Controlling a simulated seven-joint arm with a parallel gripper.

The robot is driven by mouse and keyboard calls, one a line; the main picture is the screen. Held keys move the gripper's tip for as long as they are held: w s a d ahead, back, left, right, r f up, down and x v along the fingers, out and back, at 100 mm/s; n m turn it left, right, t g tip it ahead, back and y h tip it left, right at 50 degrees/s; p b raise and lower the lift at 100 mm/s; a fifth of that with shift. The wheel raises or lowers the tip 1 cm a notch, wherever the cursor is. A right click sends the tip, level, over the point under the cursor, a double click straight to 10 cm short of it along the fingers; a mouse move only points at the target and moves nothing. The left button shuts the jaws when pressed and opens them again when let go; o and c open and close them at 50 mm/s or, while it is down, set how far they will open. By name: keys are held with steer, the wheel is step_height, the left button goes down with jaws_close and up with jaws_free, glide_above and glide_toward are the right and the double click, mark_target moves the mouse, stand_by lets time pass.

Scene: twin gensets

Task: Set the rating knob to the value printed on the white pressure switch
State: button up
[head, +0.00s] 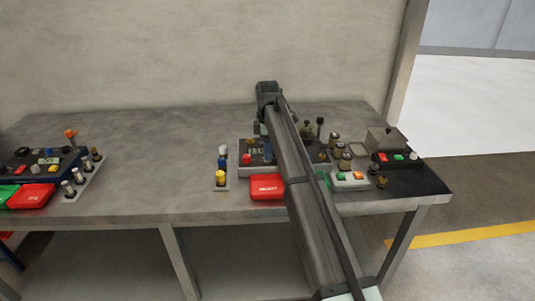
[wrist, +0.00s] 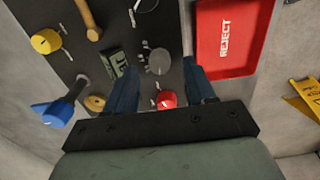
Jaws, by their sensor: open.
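In the wrist view, a round grey knob (wrist: 159,61) with small white marks around its left side sits on a dark panel (wrist: 92,62). It may be the rating knob; its label and setting are too small to read. My gripper (wrist: 159,72) is open, with one blue finger on each side of this knob. I cannot tell whether the fingers touch it. A red knob (wrist: 166,99) is close to the gripper's palm. In the head view, my arm covers part of this panel (head: 243,144). I cannot make out the white pressure switch or its printed value.
A red REJECT tray (wrist: 232,40) lies beside the panel. A small display (wrist: 117,63), yellow knob (wrist: 46,41) and blue-capped lever (wrist: 58,112) are near. In the head view, a grey box (head: 386,139) stands right. Bare table (head: 150,150) lies left.

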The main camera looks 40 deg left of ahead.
steer(key=shift+f, duration=1.2)
jaws_close()
